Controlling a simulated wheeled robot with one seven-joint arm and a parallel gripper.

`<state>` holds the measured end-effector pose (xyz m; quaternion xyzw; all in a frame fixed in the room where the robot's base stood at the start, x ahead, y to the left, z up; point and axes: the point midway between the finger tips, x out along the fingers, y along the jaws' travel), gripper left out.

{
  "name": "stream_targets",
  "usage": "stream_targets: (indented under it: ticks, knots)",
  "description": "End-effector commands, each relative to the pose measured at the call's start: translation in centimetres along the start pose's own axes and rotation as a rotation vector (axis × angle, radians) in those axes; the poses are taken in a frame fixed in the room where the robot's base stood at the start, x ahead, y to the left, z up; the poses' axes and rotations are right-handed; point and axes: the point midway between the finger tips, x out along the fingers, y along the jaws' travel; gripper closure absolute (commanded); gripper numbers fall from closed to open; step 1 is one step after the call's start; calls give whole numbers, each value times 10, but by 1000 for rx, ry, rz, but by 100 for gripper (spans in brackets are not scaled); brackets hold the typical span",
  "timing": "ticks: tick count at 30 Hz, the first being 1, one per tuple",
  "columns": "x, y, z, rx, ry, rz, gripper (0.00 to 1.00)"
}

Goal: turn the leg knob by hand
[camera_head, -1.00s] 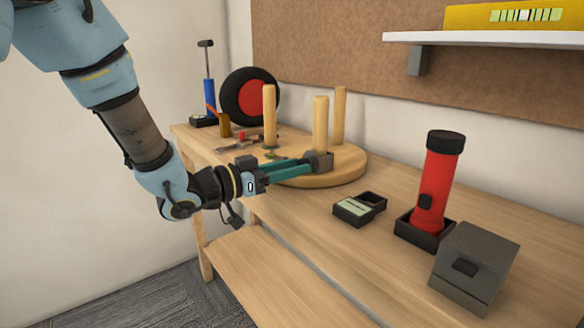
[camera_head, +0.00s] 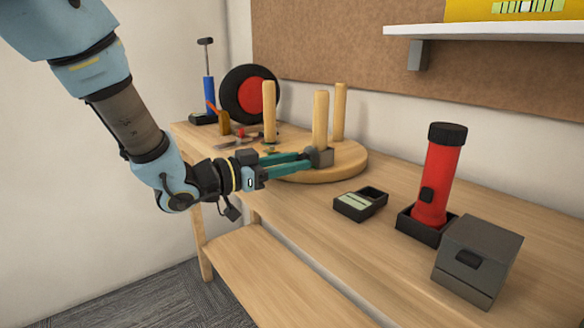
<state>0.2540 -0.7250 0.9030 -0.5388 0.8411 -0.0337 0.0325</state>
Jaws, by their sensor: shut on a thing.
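A round wooden stool seat (camera_head: 350,169) lies on the bench with three wooden legs pointing up. The front leg (camera_head: 320,117) stands in a dark grey block-like fitting at its foot, which I take for the leg knob (camera_head: 324,156). My gripper (camera_head: 309,159) reaches in from the left, low over the bench. Its two long teal fingers end at the fitting and are shut on it. The fingertips' exact contact and the fitting's far side are hidden.
A black tray with a pale panel (camera_head: 359,204), a red flashlight (camera_head: 438,178) in a black holder and a grey box (camera_head: 478,261) stand on the right. A wheel (camera_head: 250,94), a blue pump (camera_head: 209,91) and small tools stand behind left.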

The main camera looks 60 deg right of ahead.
Motion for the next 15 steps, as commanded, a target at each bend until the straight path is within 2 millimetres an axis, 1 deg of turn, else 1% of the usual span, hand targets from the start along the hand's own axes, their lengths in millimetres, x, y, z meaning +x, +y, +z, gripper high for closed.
stream_targets:
  ticks: [1,9,15]
  knots:
    - [0,0,3,36,-3,0,100]
    - [0,1,2,226,-26,-1,100]
    - [0,1,1,333,-41,-2,100]
